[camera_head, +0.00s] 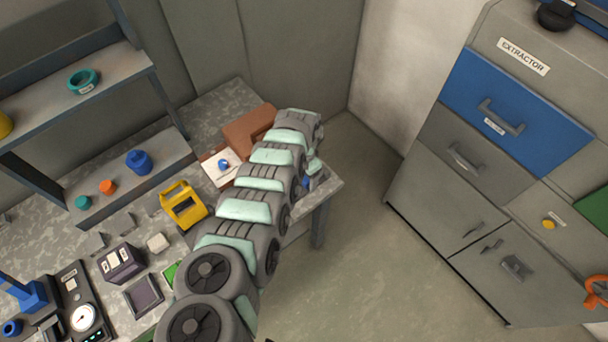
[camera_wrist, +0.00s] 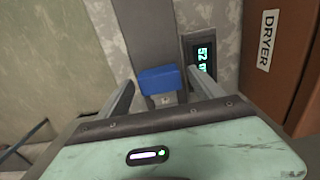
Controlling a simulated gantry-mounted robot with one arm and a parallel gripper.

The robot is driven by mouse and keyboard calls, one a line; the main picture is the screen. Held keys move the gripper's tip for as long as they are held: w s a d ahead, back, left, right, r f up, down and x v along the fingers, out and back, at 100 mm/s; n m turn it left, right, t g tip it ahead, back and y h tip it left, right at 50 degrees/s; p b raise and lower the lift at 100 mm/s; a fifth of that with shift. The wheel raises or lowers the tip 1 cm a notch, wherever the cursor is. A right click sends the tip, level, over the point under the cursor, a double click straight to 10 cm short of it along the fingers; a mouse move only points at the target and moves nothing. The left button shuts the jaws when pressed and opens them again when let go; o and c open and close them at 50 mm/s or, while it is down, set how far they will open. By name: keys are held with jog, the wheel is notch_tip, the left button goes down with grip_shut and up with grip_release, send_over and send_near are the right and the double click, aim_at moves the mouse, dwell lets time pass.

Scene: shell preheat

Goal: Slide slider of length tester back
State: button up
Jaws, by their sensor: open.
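The length tester (camera_wrist: 152,40) is a grey rail with a dark display (camera_wrist: 203,58) beside it; the lit reading looks like "52" with a cut-off unit. Its slider (camera_wrist: 158,80) is a blue block on the rail. In the wrist view my gripper (camera_wrist: 161,82) is open, with one finger on either side of the slider and gaps visible. In the head view my arm hides most of the tester; a small blue part shows (camera_head: 307,182) by my gripper (camera_head: 314,168) near the table's right corner.
A brown box labelled DRYER (camera_wrist: 275,55) stands close to the right of the display; it also shows behind my arm (camera_head: 248,128). The floor right of the table is clear.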

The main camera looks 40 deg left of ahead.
jog(key=shift+c, duration=0.3)
grip_shut()
dwell(0.5)
